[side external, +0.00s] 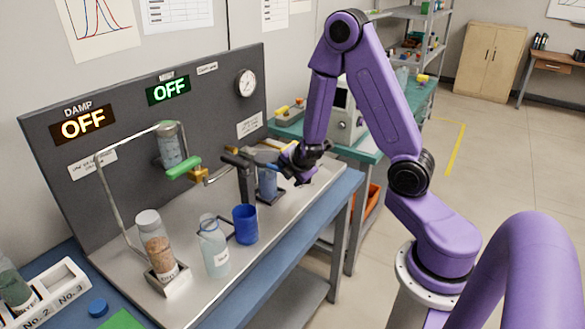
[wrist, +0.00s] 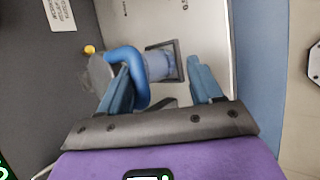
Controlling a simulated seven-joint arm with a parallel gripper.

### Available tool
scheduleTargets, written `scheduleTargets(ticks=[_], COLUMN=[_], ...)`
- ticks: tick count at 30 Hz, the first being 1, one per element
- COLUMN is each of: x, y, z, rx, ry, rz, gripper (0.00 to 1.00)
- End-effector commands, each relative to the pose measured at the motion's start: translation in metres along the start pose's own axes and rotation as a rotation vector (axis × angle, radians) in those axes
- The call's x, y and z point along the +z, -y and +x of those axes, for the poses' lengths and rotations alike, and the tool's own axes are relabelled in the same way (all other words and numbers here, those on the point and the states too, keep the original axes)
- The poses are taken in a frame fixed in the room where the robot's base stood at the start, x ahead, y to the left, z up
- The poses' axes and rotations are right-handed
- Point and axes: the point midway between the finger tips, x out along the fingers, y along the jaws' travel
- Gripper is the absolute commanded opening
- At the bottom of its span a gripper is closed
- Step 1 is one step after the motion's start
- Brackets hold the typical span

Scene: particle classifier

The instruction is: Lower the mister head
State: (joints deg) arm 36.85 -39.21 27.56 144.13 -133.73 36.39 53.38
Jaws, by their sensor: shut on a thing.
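The mister head appears as a greyish round part (wrist: 98,72) with a thick curved blue handle (wrist: 138,75) in the wrist view. It sits over a blue container (wrist: 158,66) that stands in a small square holder (wrist: 179,62); the container also shows in the side view (side external: 267,184). My gripper (side external: 283,163) is at the right end of the bench, above and beside the container. In the wrist view my gripper (wrist: 158,74) has its left finger against the blue handle, with a gap before the right finger. Exact finger contact is partly hidden.
A black post (side external: 247,188) stands beside the container. A blue cup (side external: 245,224) and a clear bottle (side external: 213,246) stand in front. A green handle (side external: 183,168), a brass valve (side external: 200,175) and a jar of brown grains (side external: 157,245) are at left. Both panel displays (side external: 168,89) read OFF.

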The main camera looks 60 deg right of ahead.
Motion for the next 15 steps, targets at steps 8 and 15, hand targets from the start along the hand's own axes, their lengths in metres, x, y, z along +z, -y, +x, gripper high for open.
scheduleTargets(ticks=[8, 15], x=[-0.011, -0.009], y=[0.009, 0.007], z=[-0.019, -0.041], rx=[-0.027, -0.021], ry=[-0.029, -0.025], rz=[-0.039, -0.032], gripper=[0.42, 0.42])
